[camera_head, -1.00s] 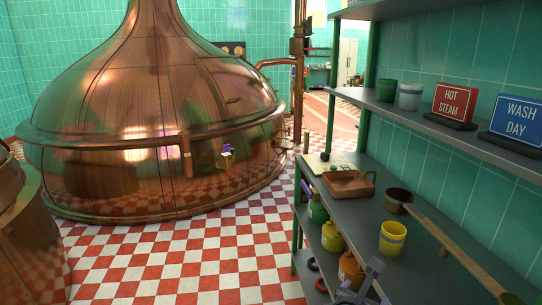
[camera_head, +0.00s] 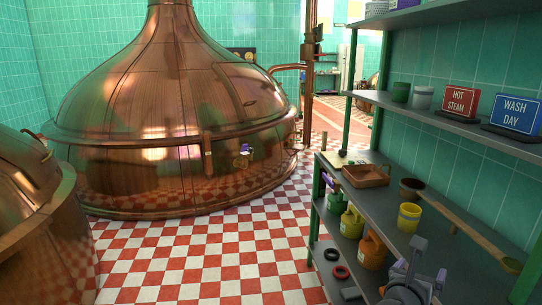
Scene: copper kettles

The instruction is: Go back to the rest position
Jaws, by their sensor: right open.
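My right gripper (camera_head: 428,268) shows at the bottom right of the head view, in front of the shelf's lower edge. It is open, and nothing shows between its fingers. It looks apart from the yellow cup (camera_head: 409,217) and the ladle (camera_head: 450,217) on the shelf above it. My left gripper is not in view.
The green shelf unit (camera_head: 385,205) fills the right side, with a brown tray (camera_head: 366,176), orange can (camera_head: 373,250) and signs (camera_head: 460,99). A large copper kettle (camera_head: 180,120) stands behind; another (camera_head: 30,220) is at left. The checkered floor (camera_head: 215,255) between is clear.

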